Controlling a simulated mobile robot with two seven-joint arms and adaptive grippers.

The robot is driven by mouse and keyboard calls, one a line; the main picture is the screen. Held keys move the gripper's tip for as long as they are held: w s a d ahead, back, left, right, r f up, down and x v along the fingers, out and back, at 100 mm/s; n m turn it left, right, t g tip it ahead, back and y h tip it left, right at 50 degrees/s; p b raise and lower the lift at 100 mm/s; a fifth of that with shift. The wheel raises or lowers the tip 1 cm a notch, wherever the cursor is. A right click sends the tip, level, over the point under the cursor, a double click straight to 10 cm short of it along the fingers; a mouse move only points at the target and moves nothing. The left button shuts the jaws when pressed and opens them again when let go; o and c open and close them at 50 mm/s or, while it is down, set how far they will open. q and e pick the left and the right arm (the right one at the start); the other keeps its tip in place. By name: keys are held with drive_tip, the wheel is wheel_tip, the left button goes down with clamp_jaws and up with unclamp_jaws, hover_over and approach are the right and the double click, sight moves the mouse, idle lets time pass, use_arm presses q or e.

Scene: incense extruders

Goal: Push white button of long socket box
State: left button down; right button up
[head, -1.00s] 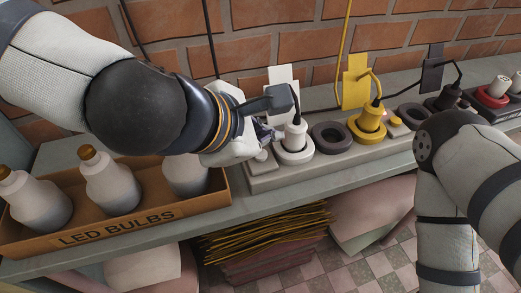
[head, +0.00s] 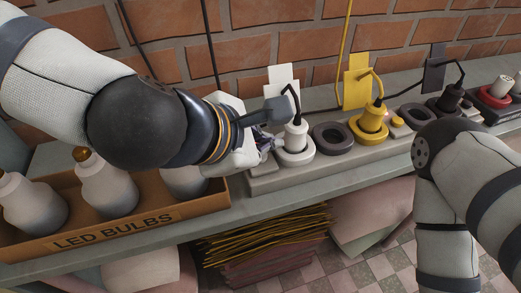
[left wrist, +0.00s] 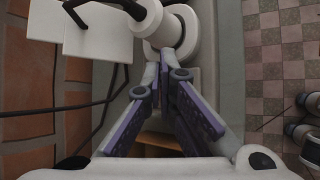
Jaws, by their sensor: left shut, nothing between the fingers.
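The long socket box (head: 340,163) lies on the shelf, with white, dark and yellow sockets in a row. Its white button (head: 263,162) is at the left end, beside the white socket (head: 295,156), and is partly covered by my left gripper. My left gripper (head: 272,144) is shut and empty, just above the button and beside the white plug (head: 294,135). In the left wrist view the fingertips (left wrist: 168,62) meet close to the white socket (left wrist: 170,28). I cannot tell whether they touch the button. My right gripper is out of view.
A box labelled LED BULBS (head: 120,226) holding several bottle-shaped bulbs (head: 108,187) stands at the left. A yellow plug (head: 373,116) and yellow button (head: 397,121) are further right. Cables hang along the brick wall (head: 290,45). Another socket box (head: 497,103) lies at the far right.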

sight(263, 157)
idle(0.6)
use_arm(q)
drive_tip(key=shift+f, duration=0.5)
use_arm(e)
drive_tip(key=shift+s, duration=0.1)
use_arm(q)
drive_tip(key=shift+r+p, duration=0.45)
drive_tip(key=shift+r, duration=0.15)
drive_tip(key=shift+f, duration=0.1)
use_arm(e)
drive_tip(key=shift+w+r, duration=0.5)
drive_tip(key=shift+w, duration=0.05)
use_arm(q)
wheel_tip(263, 157, up, 6)
drive_tip(key=p, duration=0.4)
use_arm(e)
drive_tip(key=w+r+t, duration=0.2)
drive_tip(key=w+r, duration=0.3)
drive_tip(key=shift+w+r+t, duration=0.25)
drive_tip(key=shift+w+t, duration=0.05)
